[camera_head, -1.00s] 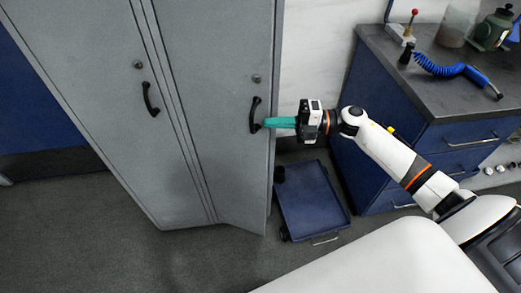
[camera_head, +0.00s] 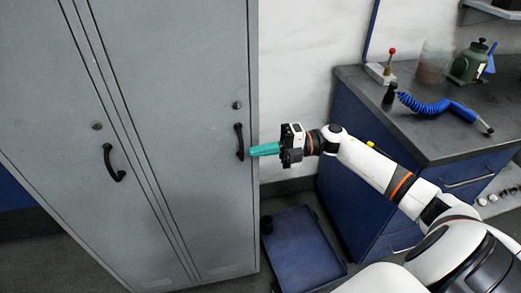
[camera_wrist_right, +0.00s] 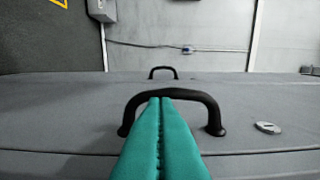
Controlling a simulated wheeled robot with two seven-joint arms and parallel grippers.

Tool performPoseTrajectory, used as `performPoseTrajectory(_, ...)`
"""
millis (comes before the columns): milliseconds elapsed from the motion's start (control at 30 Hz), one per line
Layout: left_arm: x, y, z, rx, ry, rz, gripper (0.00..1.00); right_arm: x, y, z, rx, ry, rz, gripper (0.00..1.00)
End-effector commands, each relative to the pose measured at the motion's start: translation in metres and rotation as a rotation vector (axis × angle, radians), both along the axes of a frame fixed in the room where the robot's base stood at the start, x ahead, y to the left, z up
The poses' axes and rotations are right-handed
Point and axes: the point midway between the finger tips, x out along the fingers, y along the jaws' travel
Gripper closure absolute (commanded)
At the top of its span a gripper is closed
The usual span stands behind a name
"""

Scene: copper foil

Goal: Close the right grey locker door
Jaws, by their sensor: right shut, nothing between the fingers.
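The right grey locker door (camera_head: 175,75) stands at the left of the head view and looks flush, or nearly so, with the left door (camera_head: 75,150). Its black handle (camera_head: 239,142) is near its right edge. My right gripper (camera_head: 252,150) has teal fingers, shut and empty, with the tips at the handle. In the right wrist view the fingers (camera_wrist_right: 160,105) overlap the handle (camera_wrist_right: 205,105); I cannot tell whether they touch it or the door. My left gripper is out of view.
The left door has its own black handle (camera_head: 112,163). A blue tray or cart (camera_head: 300,255) stands on the floor right of the locker. A blue workbench (camera_head: 415,120) with tools on it is at the right.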

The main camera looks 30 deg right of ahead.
Motion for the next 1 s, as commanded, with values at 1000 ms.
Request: performPoseTrajectory(1000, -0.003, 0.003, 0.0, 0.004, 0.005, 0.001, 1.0, 0.0, 0.0, 0.1, 0.0, -0.001, 0.0, 1.0)
